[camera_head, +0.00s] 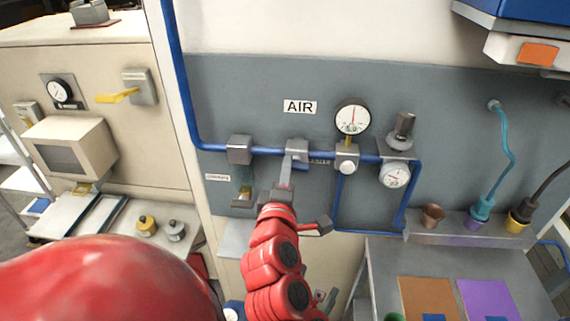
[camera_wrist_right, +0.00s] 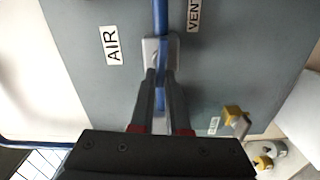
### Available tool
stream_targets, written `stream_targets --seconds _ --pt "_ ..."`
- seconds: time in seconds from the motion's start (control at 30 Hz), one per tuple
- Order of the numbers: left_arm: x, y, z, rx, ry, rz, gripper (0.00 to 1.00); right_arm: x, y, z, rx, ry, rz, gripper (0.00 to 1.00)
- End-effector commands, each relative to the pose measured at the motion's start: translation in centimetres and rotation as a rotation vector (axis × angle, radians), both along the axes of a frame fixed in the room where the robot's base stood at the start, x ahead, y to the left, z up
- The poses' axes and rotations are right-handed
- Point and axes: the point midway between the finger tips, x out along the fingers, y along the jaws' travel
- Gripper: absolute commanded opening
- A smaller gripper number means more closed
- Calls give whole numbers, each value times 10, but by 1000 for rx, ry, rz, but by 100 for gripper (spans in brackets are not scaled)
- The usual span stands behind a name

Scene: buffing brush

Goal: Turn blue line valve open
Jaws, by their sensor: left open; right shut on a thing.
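The blue line (camera_head: 265,151) runs across the grey panel under the AIR label. Its grey valve block (camera_head: 297,147) sits below that label and also shows in the right wrist view (camera_wrist_right: 151,48). My right gripper (camera_head: 287,168) reaches the valve from below. In the right wrist view its fingers (camera_wrist_right: 161,77) are closed in on the valve's handle, with blue showing between them. The handle is mostly hidden, so I cannot tell its angle. My left gripper (camera_head: 325,298) appears low near the bottom edge, open and away from the valve.
A second grey block (camera_head: 239,149) is on the pipe to the left. A round gauge (camera_head: 352,117) and a regulator (camera_head: 397,160) are to the right. A metal bench (camera_head: 385,275) with coloured mats stands at lower right. A cream cabinet stands at left.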

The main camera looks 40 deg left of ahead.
Motion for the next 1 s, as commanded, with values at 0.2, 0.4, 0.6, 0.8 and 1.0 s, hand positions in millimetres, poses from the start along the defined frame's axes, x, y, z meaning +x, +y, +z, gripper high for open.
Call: stream_targets --seconds 0.2,0.4,0.6,0.8,1.0 --pt "0 0 4 0 0 0 70 4 -3 -9 -91 -34 -11 0" --pt "0 0 6 0 0 0 70 4 -3 -9 -123 -56 -10 0" --pt "0 0 6 0 0 0 70 4 -3 -9 -131 -62 -10 0" --pt "0 0 6 0 0 0 70 4 -3 -8 -129 -63 -10 0" --pt "0 0 6 0 0 0 70 4 -3 -6 -126 -65 -10 39"
